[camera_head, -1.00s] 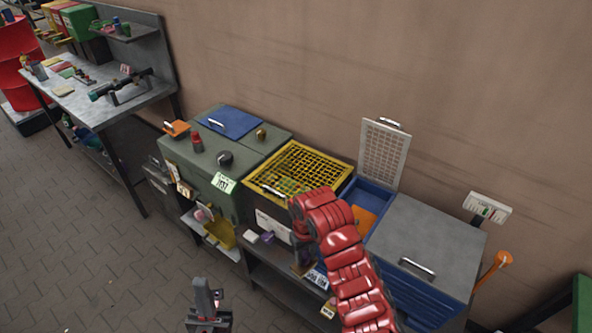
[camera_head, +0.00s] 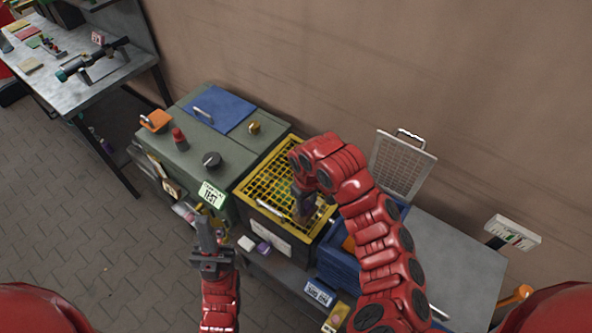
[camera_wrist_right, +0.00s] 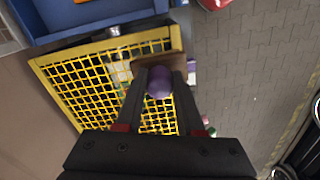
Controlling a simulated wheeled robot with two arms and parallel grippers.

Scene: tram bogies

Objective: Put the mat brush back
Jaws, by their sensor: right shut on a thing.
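My right gripper (camera_head: 303,205) is over the yellow grid (camera_head: 265,185), seen partly behind my red arm. In the right wrist view the gripper (camera_wrist_right: 160,88) is shut on a purple rounded grip with a brown block (camera_wrist_right: 160,64) beyond it; this looks like the mat brush. The block overlaps one edge of the yellow grid (camera_wrist_right: 75,85) in that view; I cannot tell whether it touches. My left gripper (camera_head: 208,235) is empty, in front of the green cabinet, with its fingers pointing up; their gap cannot be made out.
A green cabinet (camera_head: 183,155) with a blue lid (camera_head: 222,108), knobs and a label stands left of the grid. A blue bin (camera_head: 340,265) with a raised white grille lid (camera_head: 403,165) and a grey top (camera_head: 455,260) lie to the right. Paved floor (camera_head: 60,210) is clear at left.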

